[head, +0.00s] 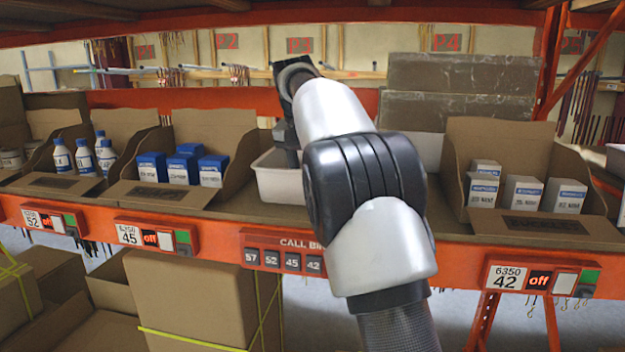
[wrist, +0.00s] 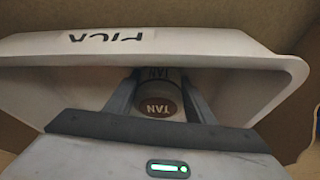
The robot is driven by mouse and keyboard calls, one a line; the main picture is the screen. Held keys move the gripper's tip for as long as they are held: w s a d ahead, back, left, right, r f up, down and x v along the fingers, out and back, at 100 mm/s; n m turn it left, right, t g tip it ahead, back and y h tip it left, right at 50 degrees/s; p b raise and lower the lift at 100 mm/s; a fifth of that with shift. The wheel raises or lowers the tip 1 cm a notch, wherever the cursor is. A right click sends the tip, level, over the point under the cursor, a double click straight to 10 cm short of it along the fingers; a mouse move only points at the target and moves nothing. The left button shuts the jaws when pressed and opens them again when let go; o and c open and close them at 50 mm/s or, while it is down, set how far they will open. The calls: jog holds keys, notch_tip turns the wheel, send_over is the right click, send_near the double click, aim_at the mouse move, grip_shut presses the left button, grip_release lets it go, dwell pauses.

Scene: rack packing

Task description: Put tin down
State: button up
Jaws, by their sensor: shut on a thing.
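In the wrist view a tin (wrist: 158,104) with a brown end and white lettering sits between the two fingers of my gripper (wrist: 160,95), which is shut on it. The tin and fingers are inside a white tray (wrist: 215,42) with lettering on its far wall. In the head view the white tray (head: 270,178) stands on the shelf, and my gripper (head: 291,158) reaches down into it. My arm covers the tray's right part. The tin is hidden in the head view. I cannot tell whether the tin touches the tray floor.
A cardboard bin with blue boxes (head: 184,167) stands left of the tray, and one with white bottles (head: 84,157) farther left. A bin with white boxes (head: 525,190) stands at the right. An orange shelf edge (head: 210,233) with labels runs along the front.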

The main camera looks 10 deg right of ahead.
jog(key=o, duration=1.2)
jog(key=shift+f, duration=0.1)
jog(key=shift+s+a+r, duration=0.1)
jog(key=shift+r, duration=0.4)
jog(key=p+v, duration=0.3)
jog(key=v, duration=0.8)
jog(key=shift+r, duration=0.2)
jog(key=shift+s, duration=0.1)
